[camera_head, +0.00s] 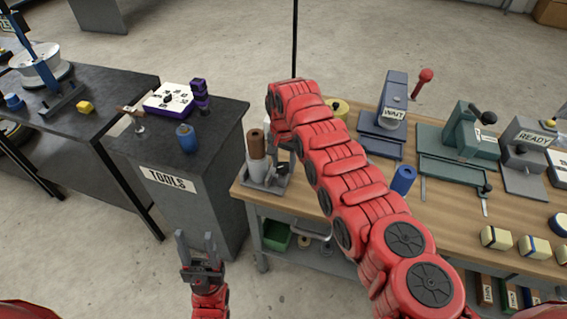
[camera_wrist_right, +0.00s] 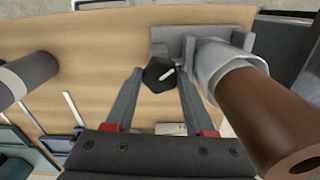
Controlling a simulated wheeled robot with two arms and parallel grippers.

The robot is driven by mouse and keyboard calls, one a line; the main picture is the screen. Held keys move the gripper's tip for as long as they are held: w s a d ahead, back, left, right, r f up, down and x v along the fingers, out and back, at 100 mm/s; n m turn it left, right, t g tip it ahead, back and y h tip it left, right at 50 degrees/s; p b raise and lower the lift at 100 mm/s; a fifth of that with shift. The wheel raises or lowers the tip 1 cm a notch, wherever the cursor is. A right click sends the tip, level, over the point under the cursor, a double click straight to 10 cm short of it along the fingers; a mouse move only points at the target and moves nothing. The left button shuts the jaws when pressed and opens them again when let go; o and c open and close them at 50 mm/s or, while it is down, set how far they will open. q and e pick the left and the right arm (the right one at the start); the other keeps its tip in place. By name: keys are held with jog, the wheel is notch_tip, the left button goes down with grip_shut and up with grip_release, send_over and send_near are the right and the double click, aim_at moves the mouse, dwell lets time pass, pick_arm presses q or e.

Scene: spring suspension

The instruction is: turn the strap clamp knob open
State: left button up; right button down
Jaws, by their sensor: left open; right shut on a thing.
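The strap clamp is a grey fixture (camera_head: 262,182) at the left end of the wooden bench; its base also shows in the right wrist view (camera_wrist_right: 170,36). It holds an upright brown cylinder (camera_head: 257,142) in a pale sleeve, seen large in the right wrist view (camera_wrist_right: 270,115). Its knob is black with a white mark (camera_wrist_right: 159,74). My right gripper (camera_wrist_right: 161,79) has its fingertips on either side of the knob and is shut on it. My left gripper (camera_head: 196,240) is open and empty, low before the tools cabinet.
The wooden bench (camera_head: 440,220) carries a WAIT press (camera_head: 393,113), a green fixture (camera_head: 462,140), a READY fixture (camera_head: 529,150) and a blue cylinder (camera_head: 403,180).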

jog(key=n+b, duration=0.4)
jog(key=n, duration=0.1)
jog(key=shift+f, duration=0.2)
jog(key=n+b, duration=0.2)
jog(key=n, duration=0.1)
jog(key=shift+r+n+b, duration=0.15)
jog(key=shift+n+b, duration=0.55)
jog(key=shift+n, duration=0.4)
jog(key=c, duration=0.5)
grip_release()
jog(key=shift+r, duration=0.1)
